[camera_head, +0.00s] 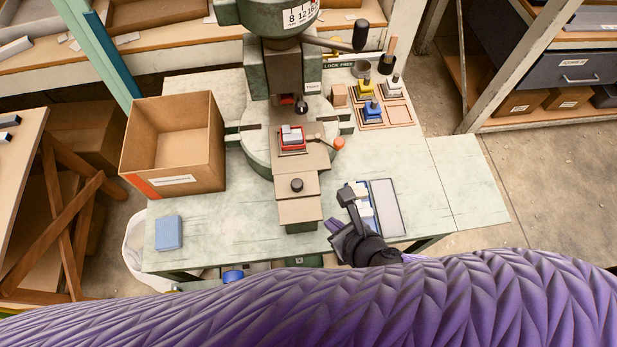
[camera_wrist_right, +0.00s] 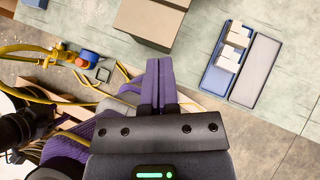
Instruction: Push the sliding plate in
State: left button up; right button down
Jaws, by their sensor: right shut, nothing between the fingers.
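The sliding plate (camera_head: 298,210) is a tan slab with a dark round knob (camera_head: 297,185), jutting toward me from the front of the green fly press (camera_head: 256,150). Behind the knob, a red fixture (camera_head: 292,147) holds a light grey piece under the ram. My right gripper (camera_head: 331,223) is shut and empty, just right of the plate's near end and apart from it in the picture. In the right wrist view its purple fingers (camera_wrist_right: 158,66) are together, with the tan plate end (camera_wrist_right: 150,20) ahead of them. The left gripper is not in view.
An open cardboard box (camera_head: 175,145) stands left of the press, with a blue block (camera_head: 168,232) in front. A blue tray (camera_wrist_right: 215,80) with white pieces lies right of the gripper. Stamps (camera_head: 371,110) stand behind on the right. The bench's front left is mostly clear.

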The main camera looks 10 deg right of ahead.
aim_at(294, 157)
jog(key=b+x, duration=0.2)
jog(key=x, duration=0.6)
jog(key=shift+b, duration=0.35)
jog(key=w, duration=0.1)
jog(key=w+a, duration=0.1)
jog(key=w, duration=0.1)
jog(key=shift+w+a, duration=0.1)
jog(key=shift+a, duration=0.25)
jog(key=shift+w+a+r, duration=0.1)
jog(key=shift+w, duration=0.2)
jog(key=w+b, duration=0.1)
jog(key=w, duration=0.7)
jog(key=shift+w, duration=0.35)
jog(key=shift+r, duration=0.1)
jog(key=shift+w, duration=0.1)
jog(key=shift+r, duration=0.1)
